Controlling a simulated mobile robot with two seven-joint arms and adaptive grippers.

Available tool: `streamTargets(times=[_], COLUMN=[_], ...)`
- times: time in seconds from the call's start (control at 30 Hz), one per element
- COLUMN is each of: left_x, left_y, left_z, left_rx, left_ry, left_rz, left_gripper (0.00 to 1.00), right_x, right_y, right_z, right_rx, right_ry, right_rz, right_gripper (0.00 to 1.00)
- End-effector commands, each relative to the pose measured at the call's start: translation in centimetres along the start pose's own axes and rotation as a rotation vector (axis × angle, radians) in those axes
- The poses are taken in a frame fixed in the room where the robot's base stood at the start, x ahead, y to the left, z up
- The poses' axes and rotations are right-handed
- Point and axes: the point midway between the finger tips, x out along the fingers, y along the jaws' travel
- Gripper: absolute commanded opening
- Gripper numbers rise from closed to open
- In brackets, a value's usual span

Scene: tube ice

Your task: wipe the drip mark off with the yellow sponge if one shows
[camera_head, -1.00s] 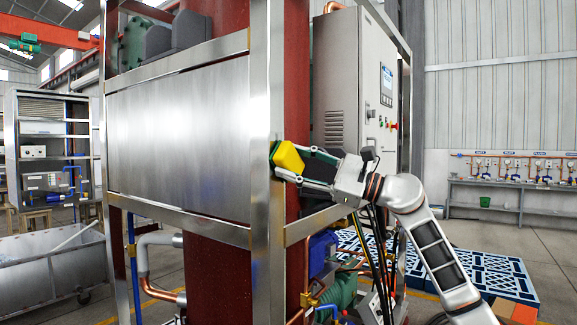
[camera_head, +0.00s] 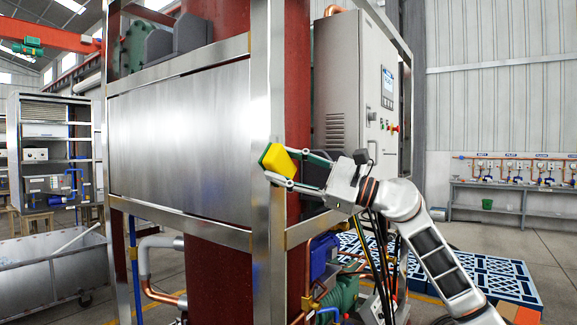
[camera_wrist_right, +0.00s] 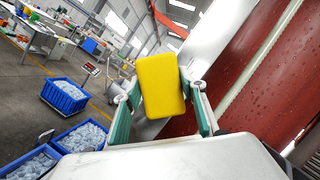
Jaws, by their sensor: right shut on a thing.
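The yellow sponge (camera_head: 278,160), with a green pad on one face, is held between the fingers of my right gripper (camera_head: 283,167). The sponge is tilted and in front of the steel frame's corner post, close to the right edge of the flat metal panel (camera_head: 180,140). I cannot tell whether it touches the post. In the right wrist view, the sponge (camera_wrist_right: 160,85) stands between both fingers of my right gripper (camera_wrist_right: 162,98). I see no clear drip mark on the panel. My left gripper is not in view.
A dark red column (camera_head: 228,275) stands behind the frame, and droplets dot a red surface in the wrist view. A grey control cabinet (camera_head: 345,95) is right of the post. Pipes and hoses crowd below. A metal cart (camera_head: 50,275) stands at the left.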

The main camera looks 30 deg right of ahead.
Motion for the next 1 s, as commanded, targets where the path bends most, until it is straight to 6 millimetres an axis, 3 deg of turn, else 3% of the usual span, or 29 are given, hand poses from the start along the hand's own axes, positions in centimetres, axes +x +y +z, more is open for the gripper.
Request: streamTargets(times=[0.47,1.0], left_x=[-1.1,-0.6], left_y=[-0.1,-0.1], left_z=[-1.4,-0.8], left_rx=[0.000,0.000], left_ry=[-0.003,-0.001], left_rz=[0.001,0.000], left_gripper=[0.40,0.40], right_x=[0.7,-0.6], right_y=[-2.1,-4.6], right_z=[1.9,-0.7], right_rx=[0.002,0.002], right_ry=[0.000,0.002], right_rz=[0.002,0.000], right_gripper=[0.24,0.24])
